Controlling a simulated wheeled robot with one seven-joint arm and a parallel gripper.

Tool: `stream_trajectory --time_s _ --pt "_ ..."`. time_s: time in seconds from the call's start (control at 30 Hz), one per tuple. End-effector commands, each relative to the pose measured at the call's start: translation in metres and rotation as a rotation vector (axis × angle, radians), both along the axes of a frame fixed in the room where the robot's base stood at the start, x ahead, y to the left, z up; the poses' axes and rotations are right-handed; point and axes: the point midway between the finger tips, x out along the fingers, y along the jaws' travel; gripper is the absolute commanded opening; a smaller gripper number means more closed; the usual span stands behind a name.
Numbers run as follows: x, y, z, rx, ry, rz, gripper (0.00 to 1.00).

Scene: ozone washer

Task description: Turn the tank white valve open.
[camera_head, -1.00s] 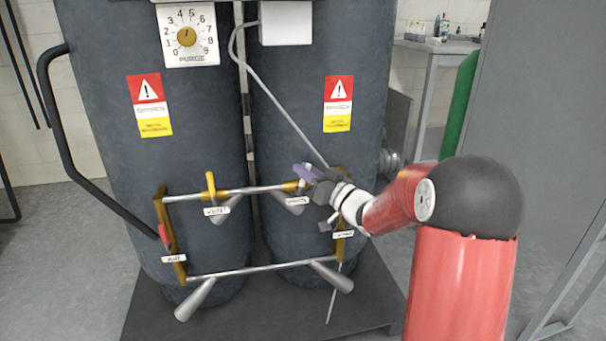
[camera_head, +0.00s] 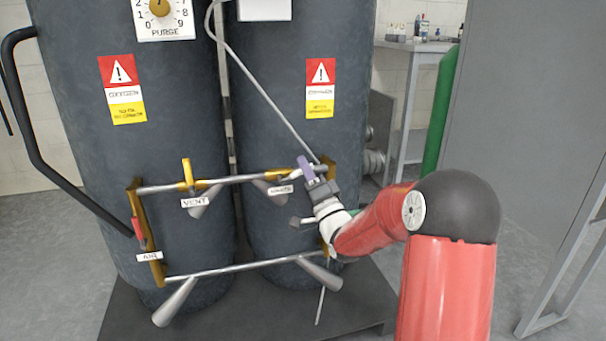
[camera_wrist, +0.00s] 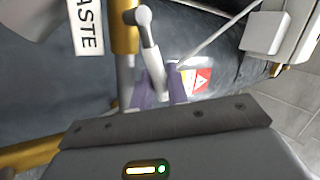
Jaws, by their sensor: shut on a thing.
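The white valve's pale lever handle (camera_wrist: 150,48) lies between the two purple fingers of my gripper (camera_wrist: 160,88) in the wrist view. The fingers are shut on it. A round knob end of the lever sticks out beyond the fingertips. In the head view my gripper (camera_head: 307,170) is at the right part of the upper pipe, beside the WASTE label (camera_head: 280,189). My wrist and fingers hide most of the lever there. The WASTE label also shows in the wrist view (camera_wrist: 88,25), left of the lever.
Yellow VENT valve (camera_head: 187,172) and red AIR valve (camera_head: 138,228) sit to the left on the pipe frame. Dark tanks (camera_head: 90,190) stand behind it. A black curved rail (camera_head: 30,150) is at left, a grey cabinet (camera_head: 520,120) at right.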

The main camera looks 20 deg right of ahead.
Motion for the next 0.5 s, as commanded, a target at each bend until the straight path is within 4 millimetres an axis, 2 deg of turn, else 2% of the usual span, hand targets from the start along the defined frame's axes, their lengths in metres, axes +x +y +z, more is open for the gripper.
stream_trajectory --time_s 0.1,0.5 --pt "-0.0003 -0.0017 -0.0074 0.055 0.002 -0.001 0.00" --pt "-0.0003 -0.0032 -0.0100 0.134 0.004 -0.001 0.00"
